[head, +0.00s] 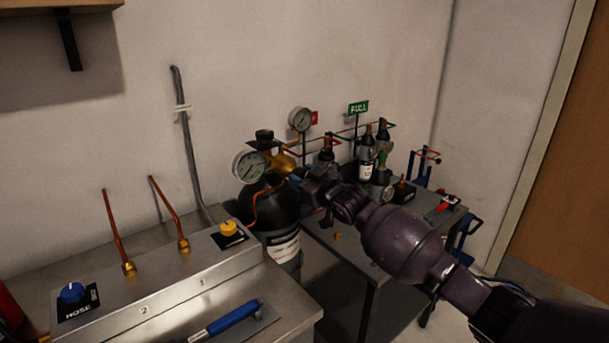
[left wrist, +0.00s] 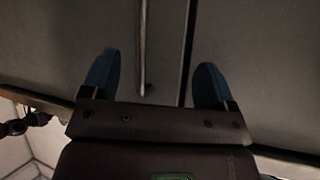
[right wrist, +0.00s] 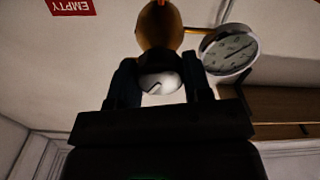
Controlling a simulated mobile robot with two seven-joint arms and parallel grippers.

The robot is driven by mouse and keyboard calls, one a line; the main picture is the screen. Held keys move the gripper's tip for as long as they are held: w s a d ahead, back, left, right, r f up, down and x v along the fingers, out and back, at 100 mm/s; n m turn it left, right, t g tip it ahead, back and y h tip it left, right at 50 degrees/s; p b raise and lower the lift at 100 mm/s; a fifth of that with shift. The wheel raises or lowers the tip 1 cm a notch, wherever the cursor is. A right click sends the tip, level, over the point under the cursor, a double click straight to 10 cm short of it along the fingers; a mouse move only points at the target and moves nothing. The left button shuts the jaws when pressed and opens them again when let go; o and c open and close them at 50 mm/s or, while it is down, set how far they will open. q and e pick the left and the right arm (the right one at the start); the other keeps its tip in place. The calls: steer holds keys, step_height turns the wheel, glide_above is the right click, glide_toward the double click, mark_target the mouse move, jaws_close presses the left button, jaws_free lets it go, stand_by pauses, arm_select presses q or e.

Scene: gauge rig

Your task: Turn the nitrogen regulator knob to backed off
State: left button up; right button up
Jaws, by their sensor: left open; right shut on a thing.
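The nitrogen regulator's brass body (head: 284,162) sits on top of a dark cylinder (head: 272,205) with a pale label. A large round gauge (head: 250,167) is on its left, and a gauge (right wrist: 229,49) also shows in the right wrist view. My right gripper (head: 296,177) is at the regulator's right side. In the right wrist view its fingers (right wrist: 160,74) are shut on the pale round knob (right wrist: 160,83), which has a dark mark; the brass body is just beyond. My left gripper (left wrist: 155,82) is open and empty, facing plain dark panels, outside the head view.
A metal bench (head: 190,270) at the left holds blue and yellow knobs, copper pipes and a blue-handled tool (head: 228,318). A grey table (head: 330,235) behind my right arm bears small bottles and fittings. A green FULL sign (head: 358,108) stands behind; a red EMPTY sign (right wrist: 71,7) shows too.

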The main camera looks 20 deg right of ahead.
steer(key=shift+r+n+p, duration=0.15)
steer(key=shift+n+p, duration=0.15)
steer(key=shift+n, duration=0.7)
steer(key=shift+n+p, duration=0.4)
steer(key=shift+n, duration=1.5)
arm_select(q)
steer(key=shift+s+a+r, duration=0.1)
steer(key=shift+s+r, duration=0.15)
steer(key=shift+r, duration=0.45)
steer(key=shift+s+f+p, duration=0.1)
steer(key=shift+s+p, duration=0.15)
steer(key=shift+p, duration=0.05)
arm_select(e)
steer(key=shift+f+n, duration=0.2)
steer(key=shift+n, duration=0.2)
steer(key=o, duration=0.8)
arm_select(q)
steer(key=shift+w+r, duration=0.2)
steer(key=shift+w, duration=0.2)
arm_select(e)
steer(key=shift+o, duration=0.6)
